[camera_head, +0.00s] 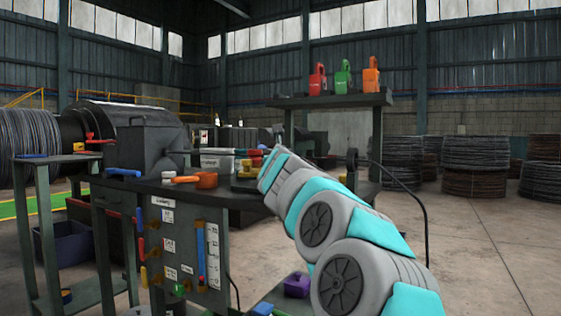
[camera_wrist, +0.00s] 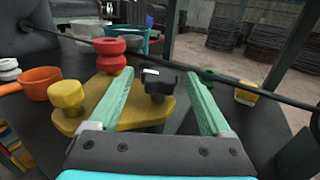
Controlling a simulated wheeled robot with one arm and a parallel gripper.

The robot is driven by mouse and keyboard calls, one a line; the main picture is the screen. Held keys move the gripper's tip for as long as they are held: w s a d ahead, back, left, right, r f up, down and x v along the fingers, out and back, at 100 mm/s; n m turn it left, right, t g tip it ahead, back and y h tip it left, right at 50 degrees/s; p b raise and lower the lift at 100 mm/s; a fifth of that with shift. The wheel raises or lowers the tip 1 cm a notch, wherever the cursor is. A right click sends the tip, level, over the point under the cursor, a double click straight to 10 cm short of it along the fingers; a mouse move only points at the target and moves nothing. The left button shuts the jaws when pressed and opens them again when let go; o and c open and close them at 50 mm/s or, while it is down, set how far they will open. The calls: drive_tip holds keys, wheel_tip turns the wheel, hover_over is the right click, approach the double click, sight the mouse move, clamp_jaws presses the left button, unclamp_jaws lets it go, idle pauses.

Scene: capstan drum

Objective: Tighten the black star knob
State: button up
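The black star knob (camera_wrist: 158,83) stands on a yellow plate (camera_wrist: 142,112) in the wrist view. A small white mark shows on its top. My gripper (camera_wrist: 158,78) is open, with one green finger to the left of the knob and one to the right. Gaps show between the knob and both fingers, so it is not gripped. A red knob (camera_wrist: 110,45) and a yellow knob (camera_wrist: 67,97) also stand on the plate. In the head view my arm hides the black knob and my gripper.
An orange cup-shaped thing (camera_wrist: 40,84) lies left of the plate. A thin black cable or rod (camera_wrist: 255,89) crosses the wrist view behind the knob. A yellow piece (camera_wrist: 246,93) is at right. The dark bench (camera_head: 228,194) also carries a grey machine (camera_head: 150,145).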

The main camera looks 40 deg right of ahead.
clamp_jaws()
idle(0.4)
drive_tip(key=shift+a+f+h+b, duration=0.1)
drive_tip(key=shift+h+b, duration=0.2)
drive_tip(key=shift+b, duration=0.15)
drive_tip(key=shift+w+a+f+m+g+h+b, duration=0.1)
drive_tip(key=shift+w+f+m+g+h+b, duration=0.1)
drive_tip(key=shift+m+g+h+b, duration=0.9)
drive_tip(key=shift+m+g, duration=0.1)
drive_tip(key=shift+g, duration=0.1)
drive_tip(key=shift+w+r+m+g+h, duration=0.15)
drive_tip(key=shift+m+g+h, duration=0.65)
drive_tip(key=shift+g, duration=0.4)
drive_tip(key=shift+s+r+m+g+h, duration=0.1)
drive_tip(key=shift+m+g+h, duration=0.5)
drive_tip(key=shift+m+g, duration=0.5)
drive_tip(key=shift+g, duration=0.4)
